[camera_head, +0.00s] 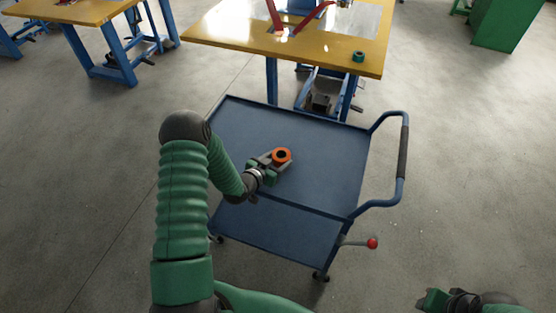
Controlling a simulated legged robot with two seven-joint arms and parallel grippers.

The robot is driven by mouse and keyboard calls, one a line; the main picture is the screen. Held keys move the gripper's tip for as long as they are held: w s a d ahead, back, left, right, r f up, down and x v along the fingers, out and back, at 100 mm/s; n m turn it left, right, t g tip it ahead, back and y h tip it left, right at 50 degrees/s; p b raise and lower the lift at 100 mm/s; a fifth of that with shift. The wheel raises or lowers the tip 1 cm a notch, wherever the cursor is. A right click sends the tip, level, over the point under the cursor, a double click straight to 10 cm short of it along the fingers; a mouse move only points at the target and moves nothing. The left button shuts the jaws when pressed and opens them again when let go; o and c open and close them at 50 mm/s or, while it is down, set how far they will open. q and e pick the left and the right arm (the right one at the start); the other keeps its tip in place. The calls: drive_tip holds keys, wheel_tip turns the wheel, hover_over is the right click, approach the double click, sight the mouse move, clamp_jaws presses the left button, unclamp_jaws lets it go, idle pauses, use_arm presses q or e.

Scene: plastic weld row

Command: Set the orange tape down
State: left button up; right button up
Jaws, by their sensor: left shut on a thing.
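The orange tape (288,154) is a small ring with a dark centre. My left gripper (276,158) is shut on it, over the top of the blue cart (320,135). I cannot tell whether the tape touches the cart top or is held a little above it. My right gripper (432,300) is at the bottom right, away from the cart; its fingers are small and partly cut off, so its opening is unclear.
The cart top is otherwise bare. The cart has a handle (404,150) on the right and a red-knobbed lever (372,243). A yellow workbench (220,28) stands behind it, with a green tape roll (359,56) near its edge. A green cabinet (508,25) is at back right.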

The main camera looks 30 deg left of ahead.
use_arm(q)
drive_tip(key=o, duration=1.6)
drive_tip(key=shift+s, duration=0.1)
drive_tip(key=shift+a, duration=0.1)
